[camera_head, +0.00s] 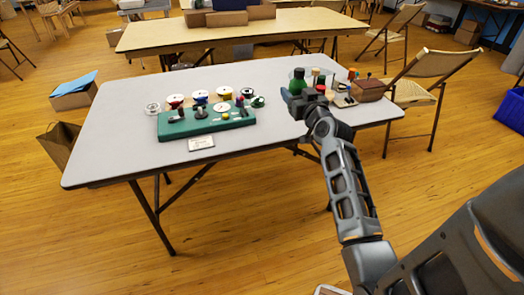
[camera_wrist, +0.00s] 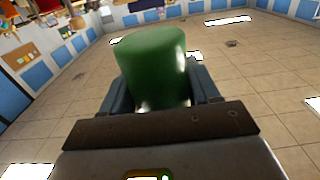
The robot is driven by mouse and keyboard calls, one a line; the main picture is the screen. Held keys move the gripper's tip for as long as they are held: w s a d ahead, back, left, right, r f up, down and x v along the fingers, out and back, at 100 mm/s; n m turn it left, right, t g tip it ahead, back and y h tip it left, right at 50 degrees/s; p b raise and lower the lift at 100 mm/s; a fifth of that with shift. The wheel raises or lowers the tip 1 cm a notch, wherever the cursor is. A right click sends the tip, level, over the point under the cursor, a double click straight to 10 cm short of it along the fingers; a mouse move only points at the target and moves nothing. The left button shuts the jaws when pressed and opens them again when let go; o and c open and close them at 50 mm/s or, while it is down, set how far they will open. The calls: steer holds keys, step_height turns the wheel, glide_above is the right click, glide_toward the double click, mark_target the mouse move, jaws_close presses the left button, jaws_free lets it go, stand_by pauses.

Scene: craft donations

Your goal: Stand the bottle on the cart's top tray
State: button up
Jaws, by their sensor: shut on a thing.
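A green bottle (camera_head: 297,86) with a dark top is at my gripper (camera_head: 292,95), over the far right part of the grey folding table. In the wrist view the green bottle (camera_wrist: 155,62) fills the space between the two blue-grey fingers of my gripper (camera_wrist: 162,90), which are shut on it. The bottle looks about upright in the head view. My gripper hides its lower part, so I cannot tell whether it touches the table. I cannot make out the cart or its top tray in either view.
Small bottles (camera_head: 316,76) and a brown box (camera_head: 368,90) stand close right of my gripper. A folding chair (camera_head: 432,75) is at the right. The table's front left is clear.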

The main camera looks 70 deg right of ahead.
steer(key=w+a+f+p, duration=0.1)
steer(key=w+f+p, duration=0.1)
steer(key=w, duration=0.1)
steer(key=w+a+f+p, duration=0.2)
steer(key=w+p, duration=0.1)
steer(key=w+a+f+p, duration=0.2)
steer(key=w+p, duration=0.1)
steer(key=shift+w+f, duration=0.1)
steer(key=shift+w, duration=0.3)
steer(key=shift+w+a+f, duration=0.1)
steer(key=shift+w+f, duration=0.05)
steer(key=shift+f, duration=0.45)
steer(key=shift+f+b, duration=1.2)
steer(key=shift+f, duration=0.5)
steer(key=shift+f, duration=0.1)
steer(key=shift+f, duration=0.15)
steer(key=o, duration=1.2)
